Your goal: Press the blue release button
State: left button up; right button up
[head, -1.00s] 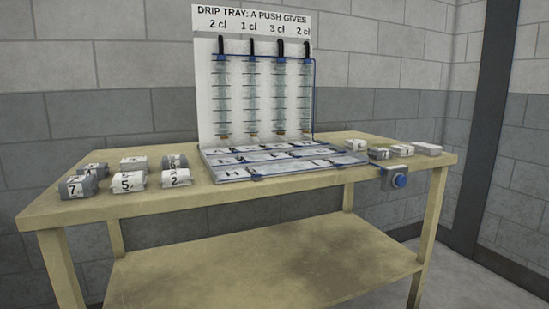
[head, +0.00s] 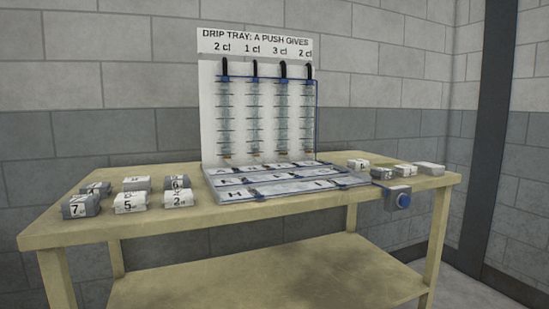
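The blue release button (head: 403,201) is a round knob on a small grey box (head: 392,196) fixed at the table's front edge, right of centre. A blue line runs from the box toward the board. The board (head: 209,110) stands upright at the back, headed "DRIP TRAY: A PUSH GIVES", with several clear tubes (head: 254,115) marked 2 cl, 1 cl, 3 cl and 2 cl. A lettered grey tray (head: 290,192) lies in front of it. Neither of my grippers shows in the head view.
The wooden table (head: 165,222) has a lower shelf (head: 270,283). Numbered grey and white blocks (head: 130,202) stand at the left. More small blocks (head: 405,171) lie at the right, behind the button box. A dark post (head: 487,130) stands at the right wall.

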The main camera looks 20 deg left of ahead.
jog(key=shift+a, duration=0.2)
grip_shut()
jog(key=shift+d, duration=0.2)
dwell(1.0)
